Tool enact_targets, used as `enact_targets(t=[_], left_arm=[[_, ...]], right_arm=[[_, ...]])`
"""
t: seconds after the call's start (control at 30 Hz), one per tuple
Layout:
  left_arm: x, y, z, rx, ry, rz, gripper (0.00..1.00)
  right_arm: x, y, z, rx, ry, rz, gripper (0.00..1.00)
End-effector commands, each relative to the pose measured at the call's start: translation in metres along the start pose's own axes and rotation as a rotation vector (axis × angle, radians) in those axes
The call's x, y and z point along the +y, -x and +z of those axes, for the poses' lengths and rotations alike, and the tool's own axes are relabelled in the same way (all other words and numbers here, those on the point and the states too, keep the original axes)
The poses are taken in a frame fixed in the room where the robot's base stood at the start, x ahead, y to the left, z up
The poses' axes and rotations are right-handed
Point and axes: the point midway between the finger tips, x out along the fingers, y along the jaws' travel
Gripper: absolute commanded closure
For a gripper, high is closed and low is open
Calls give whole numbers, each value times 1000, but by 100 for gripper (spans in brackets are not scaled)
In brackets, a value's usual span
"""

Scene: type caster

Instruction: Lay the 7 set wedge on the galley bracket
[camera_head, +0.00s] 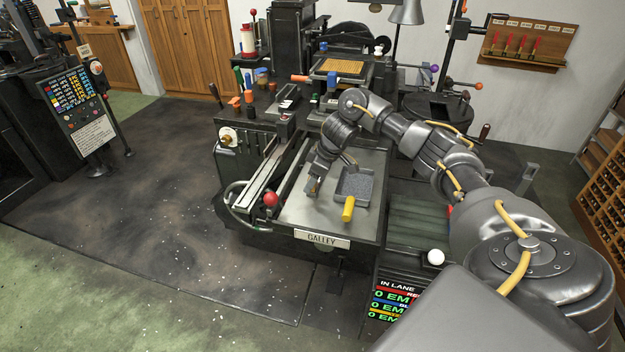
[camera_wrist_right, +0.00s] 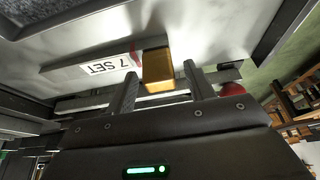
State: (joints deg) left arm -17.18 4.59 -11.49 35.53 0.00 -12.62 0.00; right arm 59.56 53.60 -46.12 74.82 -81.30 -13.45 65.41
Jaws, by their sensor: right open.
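The 7 set wedge shows in the right wrist view as a thin grey bar with a white "7 SET" label (camera_wrist_right: 103,66) and a gold block (camera_wrist_right: 158,70) at its end. It lies on or close over the grey galley plate (camera_head: 300,212). My right gripper (camera_head: 313,189) is low over the plate's left part. In its wrist view, the open fingers (camera_wrist_right: 160,70) stand on either side of the gold block, with gaps showing; contact cannot be told. In the head view the gripper mostly hides the wedge. I cannot clearly make out the bracket. My left gripper is not in view.
A grey tray (camera_head: 352,182) with a yellow handle (camera_head: 348,209) lies right of the gripper. A red ball knob (camera_head: 270,199) stands at the plate's left edge. The "GALLEY" sign (camera_head: 322,239) marks the front edge. The machine rises behind.

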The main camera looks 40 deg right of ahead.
Motion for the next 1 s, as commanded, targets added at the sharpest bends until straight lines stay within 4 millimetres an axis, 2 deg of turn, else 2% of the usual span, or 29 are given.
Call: enact_targets(t=[0.17, 0.3, 0.5, 0.7, 1.0], left_arm=[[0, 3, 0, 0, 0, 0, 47], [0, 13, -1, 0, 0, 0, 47], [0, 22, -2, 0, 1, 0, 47], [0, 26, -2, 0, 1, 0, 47], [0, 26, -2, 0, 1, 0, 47]], right_arm=[[2, 29, -1, 3, 2, 4, 47], [2, 63, -2, 2, 2, 6, 47], [1, 99, -1, 2, 2, 3, 47], [0, 116, 0, 0, 0, 1, 47], [0, 118, 0, 0, -1, 0, 47]])
